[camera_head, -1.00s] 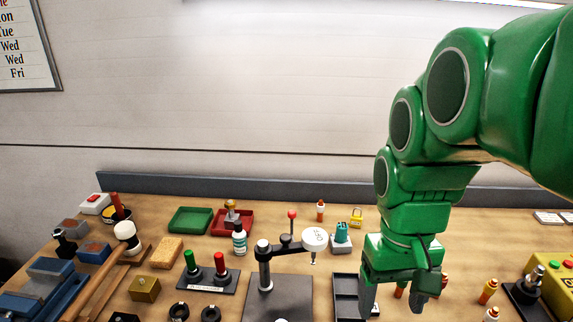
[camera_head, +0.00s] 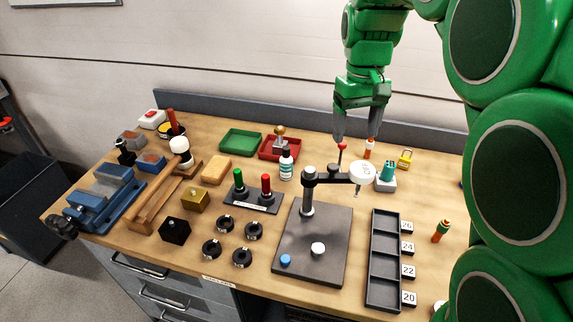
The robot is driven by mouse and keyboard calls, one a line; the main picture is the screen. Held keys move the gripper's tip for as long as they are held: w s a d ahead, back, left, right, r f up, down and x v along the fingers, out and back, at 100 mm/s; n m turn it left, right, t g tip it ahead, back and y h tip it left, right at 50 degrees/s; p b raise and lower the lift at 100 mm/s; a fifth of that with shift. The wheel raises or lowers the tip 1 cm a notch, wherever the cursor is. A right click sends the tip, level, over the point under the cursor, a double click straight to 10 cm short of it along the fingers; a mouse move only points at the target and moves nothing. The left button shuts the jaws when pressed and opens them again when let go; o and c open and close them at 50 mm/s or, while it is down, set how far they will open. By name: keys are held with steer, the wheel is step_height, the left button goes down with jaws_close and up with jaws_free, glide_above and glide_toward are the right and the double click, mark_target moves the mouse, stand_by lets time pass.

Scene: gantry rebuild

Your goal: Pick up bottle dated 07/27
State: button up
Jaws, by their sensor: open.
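No date can be read on any bottle at this size. A small orange bottle with a white band (camera_head: 368,149) stands at the back of the bench. Another small bottle, orange and green (camera_head: 441,231), stands to the right of the tray, and part of a further one shows at the bottom edge. A white bottle with a teal label (camera_head: 286,164) stands in front of the red tray. My gripper (camera_head: 355,140) points down, open and empty, over the back of the bench. Its right finger is just above the back orange bottle in the picture; contact cannot be told.
A press stand (camera_head: 322,238) with a red-knobbed lever and a white round head stands just in front of my gripper. A yellow padlock (camera_head: 404,159) and a teal-topped block (camera_head: 386,177) are to the right. A long dark tray (camera_head: 385,215) has numbered cards beside it.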

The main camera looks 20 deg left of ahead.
mark_target(285, 148)
steer(key=shift+w+a+f+n, duration=1.15)
steer(key=shift+w+a, duration=1.7)
steer(key=shift+a, duration=1.7)
steer(key=shift+w+a+f+n, duration=0.85)
steer(key=shift+w+a+f, duration=0.6)
steer(key=shift+w+a, duration=2.2)
steer(key=shift+t, duration=0.3)
steer(key=f, duration=0.4)
steer(key=s+a+f, duration=0.1)
steer(key=f, duration=0.6)
steer(key=shift+s+a+f, duration=0.35)
steer(key=shift+s, duration=0.05)
steer(key=shift+w+f, duration=0.1)
steer(key=shift+f, duration=2.95)
steer(key=c, duration=1.2)
